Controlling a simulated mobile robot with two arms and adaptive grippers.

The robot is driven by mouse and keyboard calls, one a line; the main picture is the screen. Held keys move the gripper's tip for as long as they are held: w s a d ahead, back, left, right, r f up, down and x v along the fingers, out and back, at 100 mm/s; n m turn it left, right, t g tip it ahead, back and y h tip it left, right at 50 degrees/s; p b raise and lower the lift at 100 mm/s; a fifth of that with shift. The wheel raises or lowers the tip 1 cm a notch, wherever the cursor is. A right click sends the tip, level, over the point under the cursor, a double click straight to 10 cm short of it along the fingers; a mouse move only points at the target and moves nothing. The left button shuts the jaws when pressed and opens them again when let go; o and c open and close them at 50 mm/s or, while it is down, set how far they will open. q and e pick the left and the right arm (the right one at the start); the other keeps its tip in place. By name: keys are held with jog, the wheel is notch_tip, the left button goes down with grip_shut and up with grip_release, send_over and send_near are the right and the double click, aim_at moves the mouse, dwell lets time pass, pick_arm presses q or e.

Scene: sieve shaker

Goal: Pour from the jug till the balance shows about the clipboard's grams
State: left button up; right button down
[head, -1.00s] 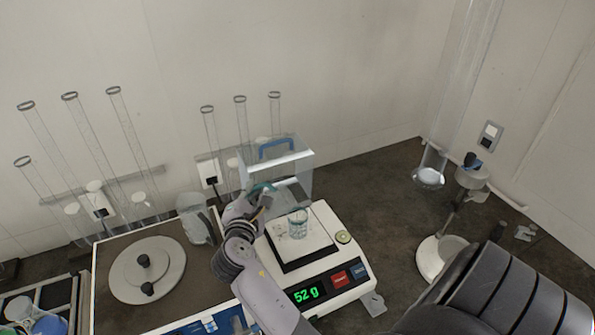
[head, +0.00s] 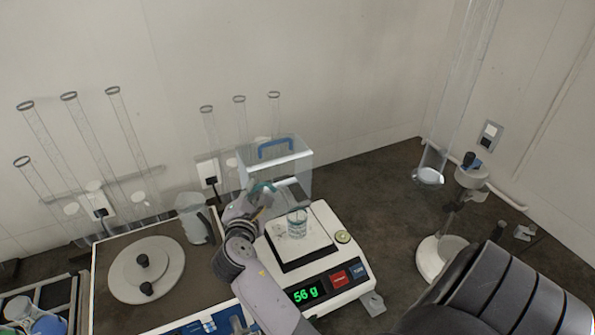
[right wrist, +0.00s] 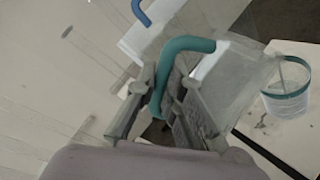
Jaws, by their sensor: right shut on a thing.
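My right gripper (head: 258,198) is shut on the teal handle of a clear jug (right wrist: 238,85). The jug is tilted, with its lip close to the rim of a clear beaker (head: 297,224). A thin grey streak shows at the lip over the beaker (right wrist: 287,92) in the right wrist view. The beaker stands on the pan of the white balance (head: 343,278), whose green display (head: 305,294) reads 56 g. In the head view the jug's body is hard to make out. I cannot make out a clipboard. My left gripper is not in view.
A clear box with a blue handle (head: 276,148) stands behind the balance. A second, cloudy jug (head: 190,218) and a round grey lid (head: 147,270) are to the left. A white-based stand (head: 430,259) is to the right. Dark counter lies clear between balance and stand.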

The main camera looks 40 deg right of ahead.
jog(key=shift+w+a, duration=0.1)
jog(key=shift+w, duration=0.05)
jog(key=r+p, duration=0.1)
jog(key=r+n+p, duration=0.1)
jog(key=p, duration=0.1)
jog(key=r+n+p, duration=0.1)
jog(key=p, duration=0.1)
jog(key=shift+w+a+r+h, duration=0.2)
jog(key=shift+w+a+h, duration=0.1)
jog(key=shift+a, duration=0.1)
jog(key=shift+f+b, duration=0.3)
jog(key=r+p, duration=0.2)
jog(key=r, duration=0.1)
jog(key=shift+w+a+n+p, duration=0.15)
jog(key=shift+a+n+p, duration=0.05)
jog(key=shift+n+p, duration=0.1)
jog(key=w+a+r+n+h, duration=0.1)
jog(key=w+a+r+n, duration=0.2)
jog(key=n, duration=0.4)
jog(key=shift+w+a+r+h, duration=0.25)
jog(key=shift+a+r+h, duration=0.15)
jog(key=shift+a, duration=0.4)
